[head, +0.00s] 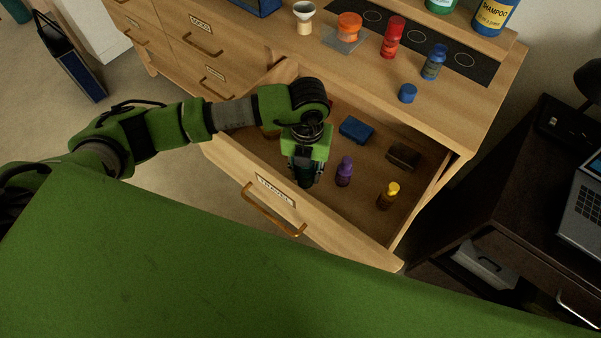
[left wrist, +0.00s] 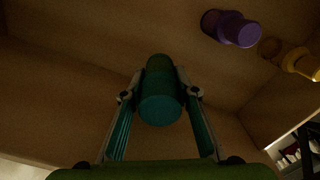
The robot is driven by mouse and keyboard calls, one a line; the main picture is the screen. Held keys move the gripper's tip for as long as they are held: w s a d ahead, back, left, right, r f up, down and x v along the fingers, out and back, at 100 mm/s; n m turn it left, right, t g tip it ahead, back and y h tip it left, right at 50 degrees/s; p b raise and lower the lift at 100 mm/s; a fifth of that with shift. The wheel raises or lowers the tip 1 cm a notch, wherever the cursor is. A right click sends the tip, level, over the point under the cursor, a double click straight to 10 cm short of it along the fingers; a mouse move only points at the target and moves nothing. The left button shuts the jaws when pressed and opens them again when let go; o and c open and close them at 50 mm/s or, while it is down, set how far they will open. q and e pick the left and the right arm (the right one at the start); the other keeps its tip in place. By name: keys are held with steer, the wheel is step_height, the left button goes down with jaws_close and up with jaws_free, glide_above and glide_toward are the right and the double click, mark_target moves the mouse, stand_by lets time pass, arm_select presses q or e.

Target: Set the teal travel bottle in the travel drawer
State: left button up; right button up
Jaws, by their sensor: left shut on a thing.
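The teal travel bottle (left wrist: 160,95) is between the two fingers of my left gripper (left wrist: 160,110) in the left wrist view. My left gripper (head: 306,178) is shut on it and points down inside the open travel drawer (head: 230,160) in the head view. The gripper mostly hides the bottle there; a dark teal part shows at the fingertips. I cannot tell whether the bottle touches the drawer floor. My right gripper is not in view.
In the drawer, a purple bottle (head: 344,172) stands right of my gripper, with a yellow-capped bottle (head: 388,195), a blue box (head: 356,130) and a brown item (head: 403,157). Red (head: 392,38) and blue (head: 434,62) bottles stand on the dresser top. A dark desk (head: 520,190) is at right.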

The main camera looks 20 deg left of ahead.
mark_target(301, 177)
arm_select(q)
steer(key=shift+w+a+f, duration=0.3)
steer(key=shift+a+f, duration=0.15)
steer(key=shift+f, duration=0.2)
steer(key=f, duration=0.2)
steer(key=f+p, duration=0.1)
steer(key=f, duration=0.1)
steer(key=shift+w+a, duration=0.2)
steer(key=shift+a, duration=0.2)
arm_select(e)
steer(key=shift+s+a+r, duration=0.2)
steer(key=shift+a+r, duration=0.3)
arm_select(q)
steer(key=shift+f, duration=0.15)
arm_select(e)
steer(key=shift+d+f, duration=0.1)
arm_select(q)
steer(key=o, duration=1.1)
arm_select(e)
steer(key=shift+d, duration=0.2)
